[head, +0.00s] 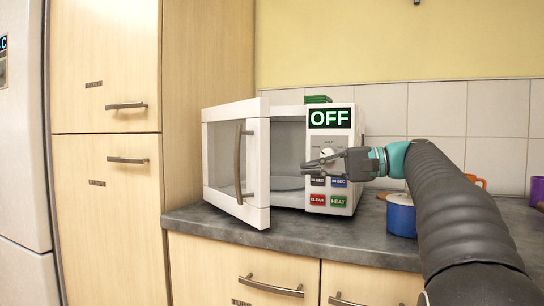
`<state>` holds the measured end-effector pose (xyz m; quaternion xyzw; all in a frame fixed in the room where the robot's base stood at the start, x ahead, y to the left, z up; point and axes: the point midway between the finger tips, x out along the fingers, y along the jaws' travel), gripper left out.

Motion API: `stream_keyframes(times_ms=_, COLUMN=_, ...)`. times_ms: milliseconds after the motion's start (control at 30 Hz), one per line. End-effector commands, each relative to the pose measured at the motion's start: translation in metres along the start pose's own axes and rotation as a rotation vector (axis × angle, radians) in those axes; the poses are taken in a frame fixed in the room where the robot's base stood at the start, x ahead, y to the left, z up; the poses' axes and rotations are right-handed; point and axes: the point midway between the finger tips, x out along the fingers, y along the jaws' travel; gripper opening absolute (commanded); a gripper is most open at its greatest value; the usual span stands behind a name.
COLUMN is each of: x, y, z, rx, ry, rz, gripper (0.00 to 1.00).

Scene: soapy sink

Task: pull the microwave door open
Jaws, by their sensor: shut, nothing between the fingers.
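The white microwave (286,107) stands on the grey counter. Its door (231,160) is swung partway open to the left, hinged on the left side. The door has a glass pane and a curved vertical handle (238,164) near its free edge. The dark interior and part of a turntable plate show through the gap. My gripper (306,163) is shut and empty in front of the control panel, to the right of the door and apart from the handle. It covers part of the panel near the dial (328,153). The panel display reads OFF (330,118).
A blue pot or mug (401,218) stands on the counter (300,238) right of the microwave, beside my arm. An orange-handled item (480,182) and a purple one (537,190) are farther right. A tall wooden cabinet (105,190) is left. A green item (318,99) lies atop the microwave.

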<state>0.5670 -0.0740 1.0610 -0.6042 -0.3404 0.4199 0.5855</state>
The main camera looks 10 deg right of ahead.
Motion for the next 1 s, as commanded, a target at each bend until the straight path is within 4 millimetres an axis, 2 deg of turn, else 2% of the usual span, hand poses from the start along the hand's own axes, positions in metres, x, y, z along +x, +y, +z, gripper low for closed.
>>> stream_keyframes(times_ms=100, x=-0.022, y=-0.014, z=-0.011, rx=-0.024, ry=-0.027, rz=-0.071, gripper=0.0)
stream_keyframes(times_ms=267, x=-0.029, y=-0.022, z=-0.013, rx=-0.041, ry=-0.047, rz=-0.108, gripper=0.0)
stream_keyframes(times_ms=367, x=-0.021, y=-0.024, z=-0.012, rx=-0.042, ry=-0.051, rz=-0.11, gripper=0.0)
stream_keyframes(times_ms=800, x=0.049, y=-0.031, z=-0.009, rx=-0.04, ry=-0.05, rz=-0.109, gripper=0.0)
stream_keyframes(times_ms=1000, x=0.065, y=-0.032, z=-0.009, rx=-0.04, ry=-0.048, rz=-0.108, gripper=0.0)
